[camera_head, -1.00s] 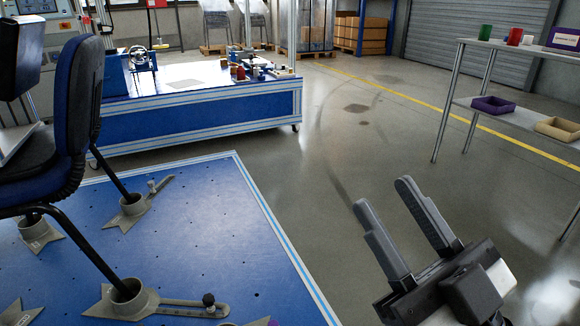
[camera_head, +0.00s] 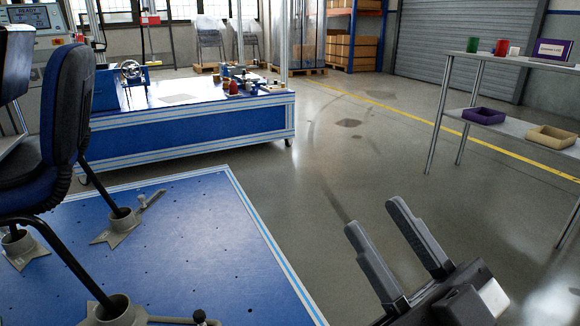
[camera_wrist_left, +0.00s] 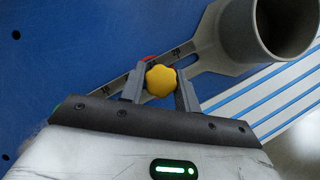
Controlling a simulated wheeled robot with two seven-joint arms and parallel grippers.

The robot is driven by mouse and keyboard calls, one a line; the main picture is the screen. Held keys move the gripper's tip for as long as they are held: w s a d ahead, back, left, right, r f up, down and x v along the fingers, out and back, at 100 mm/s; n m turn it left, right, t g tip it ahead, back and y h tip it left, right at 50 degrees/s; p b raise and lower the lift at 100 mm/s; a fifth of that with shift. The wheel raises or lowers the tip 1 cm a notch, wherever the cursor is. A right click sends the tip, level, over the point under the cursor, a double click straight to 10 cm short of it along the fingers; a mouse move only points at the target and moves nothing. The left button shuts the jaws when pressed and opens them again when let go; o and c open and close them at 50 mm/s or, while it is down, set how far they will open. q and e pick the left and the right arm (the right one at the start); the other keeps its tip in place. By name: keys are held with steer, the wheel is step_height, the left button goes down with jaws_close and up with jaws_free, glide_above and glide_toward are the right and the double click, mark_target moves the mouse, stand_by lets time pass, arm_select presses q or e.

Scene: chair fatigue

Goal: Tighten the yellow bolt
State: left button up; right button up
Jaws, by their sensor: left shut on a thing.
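The yellow bolt (camera_wrist_left: 161,81) has a lobed knob and sits on a slotted grey clamp arm (camera_wrist_left: 112,88) in the left wrist view. My left gripper (camera_wrist_left: 159,92) has one finger on each side of the knob and is shut on it. The clamp arm leads to a grey round cup (camera_wrist_left: 236,32) at the upper right. A bit of red shows behind the knob. The head view shows neither the yellow bolt nor my left gripper. My right gripper (camera_head: 374,216) is open and empty over the floor, right of the blue platform (camera_head: 205,240).
A blue office chair (camera_head: 62,130) stands at the left, its legs in grey cups (camera_head: 122,218) on the platform. A blue workbench (camera_head: 195,135) stands behind. A shelf rack (camera_head: 452,110) holds a purple bin (camera_head: 484,116) and a tan bin (camera_head: 552,137). The middle floor is clear.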

arm_select(q)
steer(key=shift+w+d+m+h, duration=0.1)
steer(key=shift+m+h, duration=0.4)
steer(key=shift+m, duration=0.5)
steer(key=shift+m+g+h, duration=0.4)
steer(key=shift+m, duration=0.6)
steer(key=o, duration=1)
